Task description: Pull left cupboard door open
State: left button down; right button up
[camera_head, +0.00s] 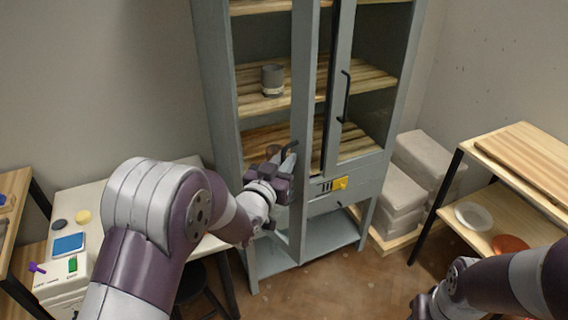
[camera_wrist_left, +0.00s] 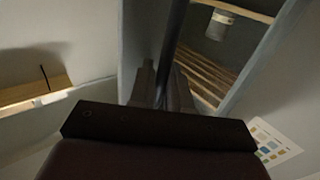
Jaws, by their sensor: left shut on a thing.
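The grey-blue cupboard (camera_head: 212,110) stands against the back wall, with shelves visible inside. The left cupboard door (camera_head: 306,95) has a dark upright handle, mostly hidden by my gripper in the head view. A dark gap shows beside its right edge; I cannot tell surely how far the door stands ajar. My left gripper (camera_head: 287,160) is shut on this handle (camera_wrist_left: 175,40), whose bar runs up between the fingers in the left wrist view. The right door's dark handle (camera_head: 346,95) is free. My right gripper (camera_head: 424,306) is low at right, its jaws unclear.
A grey cup (camera_head: 272,80) stands on a cupboard shelf. A yellow label (camera_head: 340,183) is on the drawer front. Stacked pale blocks (camera_head: 400,190) and a wooden shelf rack (camera_head: 530,150) stand right. A white table (camera_head: 105,195) stands left, with a dark stool (camera_head: 195,290) near it.

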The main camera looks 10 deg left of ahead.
pick_arm(q)
jog(key=shift+r, duration=0.1)
jog(key=c, duration=1.3)
grip_release()
jog(key=s+a, duration=0.1)
jog(key=s, duration=0.3)
jog(key=s+b, duration=0.1)
jog(key=s, duration=0.3)
jog(key=s+a+b, duration=0.1)
jog(key=s, duration=0.3)
jog(key=shift+s+a, duration=0.15)
jog(key=shift+a, duration=0.15)
jog(key=s+a+f+n+g+y, duration=0.1)
jog(key=s+a+f+g+y, duration=0.1)
jog(key=s+f+g, duration=0.35)
jog(key=s+a+f+n+g+y, duration=0.1)
jog(key=s+a+f+g+y, duration=0.15)
jog(key=f+g, duration=0.5)
jog(key=s+d+g, duration=0.1)
jog(key=s, duration=0.1)
jog(key=s+d+f+g, duration=0.1)
jog(key=s, duration=0.1)
jog(key=s+d+g+h, duration=0.1)
jog(key=s, duration=0.1)
jog(key=shift+s+f, duration=0.1)
jog(key=shift+f, duration=0.05)
